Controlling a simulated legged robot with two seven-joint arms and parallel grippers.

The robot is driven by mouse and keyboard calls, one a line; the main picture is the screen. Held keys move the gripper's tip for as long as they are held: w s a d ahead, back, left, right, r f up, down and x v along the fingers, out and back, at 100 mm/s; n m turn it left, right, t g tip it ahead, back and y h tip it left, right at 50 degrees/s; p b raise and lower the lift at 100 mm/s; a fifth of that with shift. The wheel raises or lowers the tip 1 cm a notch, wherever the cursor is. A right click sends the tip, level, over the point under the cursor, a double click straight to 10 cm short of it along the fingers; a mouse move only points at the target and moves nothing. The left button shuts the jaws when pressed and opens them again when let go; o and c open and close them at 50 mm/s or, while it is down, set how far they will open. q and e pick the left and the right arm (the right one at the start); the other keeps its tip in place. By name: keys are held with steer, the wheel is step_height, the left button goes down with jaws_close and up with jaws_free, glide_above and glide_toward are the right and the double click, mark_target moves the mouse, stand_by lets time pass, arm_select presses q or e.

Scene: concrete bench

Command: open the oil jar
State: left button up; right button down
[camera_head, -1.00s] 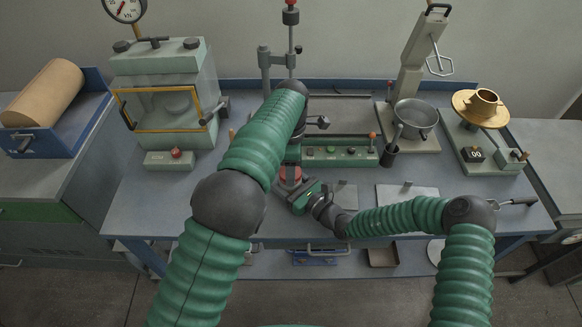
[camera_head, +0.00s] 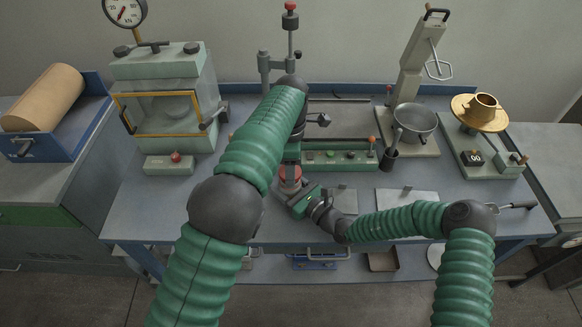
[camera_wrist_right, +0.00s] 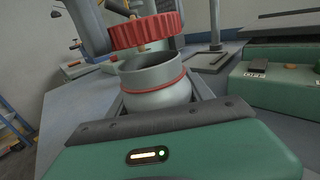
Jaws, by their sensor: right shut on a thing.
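The oil jar (camera_wrist_right: 155,82) is a grey round pot with a red ring around it; its open mouth shows in the right wrist view. My right gripper (camera_head: 294,192) is shut on the jar body, with its fingers along both sides. The red ribbed lid (camera_wrist_right: 146,32) is above the mouth, apart from the rim at the near side. A small brass-coloured part shows under the lid. The grey fingers of my left gripper (camera_wrist_right: 130,14) are at either side of the lid and hold it. In the head view my left arm mostly hides that gripper. The jar (camera_head: 290,186) shows small there.
A green control box (camera_head: 338,158) with buttons stands just behind the jar. A glass-fronted cabinet (camera_head: 165,110) stands at left. The bench front left is clear.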

arm_select(q)
steer(key=shift+r, duration=2)
arm_select(e)
steer(key=shift+c, duration=1.6)
jaws_free()
